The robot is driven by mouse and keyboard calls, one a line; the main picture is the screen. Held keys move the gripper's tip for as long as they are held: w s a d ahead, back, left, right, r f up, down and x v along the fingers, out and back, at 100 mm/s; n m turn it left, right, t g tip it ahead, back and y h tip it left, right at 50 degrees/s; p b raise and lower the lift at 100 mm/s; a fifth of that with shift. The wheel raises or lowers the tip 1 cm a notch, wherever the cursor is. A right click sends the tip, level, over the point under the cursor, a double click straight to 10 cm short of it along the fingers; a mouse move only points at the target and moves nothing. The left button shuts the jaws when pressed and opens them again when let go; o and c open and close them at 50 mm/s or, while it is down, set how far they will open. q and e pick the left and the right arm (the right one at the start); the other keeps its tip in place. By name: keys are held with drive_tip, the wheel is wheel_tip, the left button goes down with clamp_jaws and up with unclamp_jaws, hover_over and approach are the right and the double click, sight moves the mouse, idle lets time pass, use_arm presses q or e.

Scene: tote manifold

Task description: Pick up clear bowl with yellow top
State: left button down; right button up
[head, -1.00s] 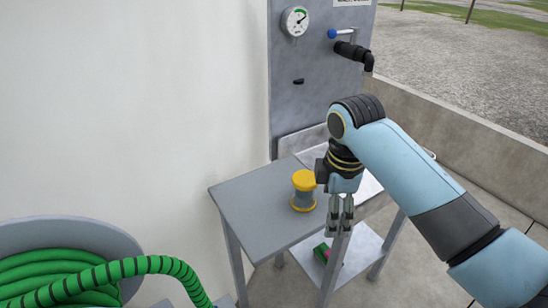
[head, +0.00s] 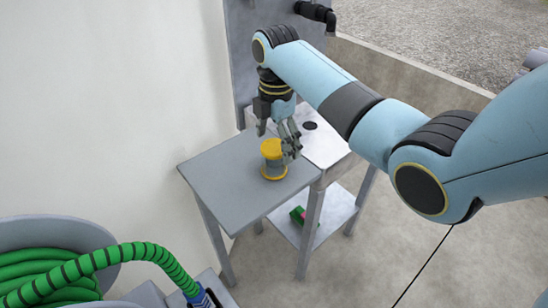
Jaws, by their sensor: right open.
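The clear bowl with the yellow top (head: 272,160) stands upright on the grey table, near its right side. It has a yellow lid, a greyish see-through body and a yellow base ring. My right gripper (head: 278,142) is open and points down just above and behind the bowl. One finger shows to the upper left of the lid and others to its right, close to it. I cannot tell whether any finger touches it. My left gripper is not in view.
The grey table (head: 225,185) is otherwise clear. A sink with a dark drain (head: 310,125) adjoins it at the right, with a lower shelf (head: 290,229) holding a green and red item (head: 298,215). A coiled green hose (head: 50,268) lies at the lower left. A white wall bounds the left.

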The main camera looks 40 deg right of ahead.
wheel_tip(320, 180, down, 5)
drive_tip(key=shift+w+a+r, duration=0.1)
drive_tip(key=shift+w+r, duration=0.05)
drive_tip(key=shift+r, duration=0.05)
drive_tip(key=shift+c, duration=0.4)
drive_tip(key=c, duration=1.2)
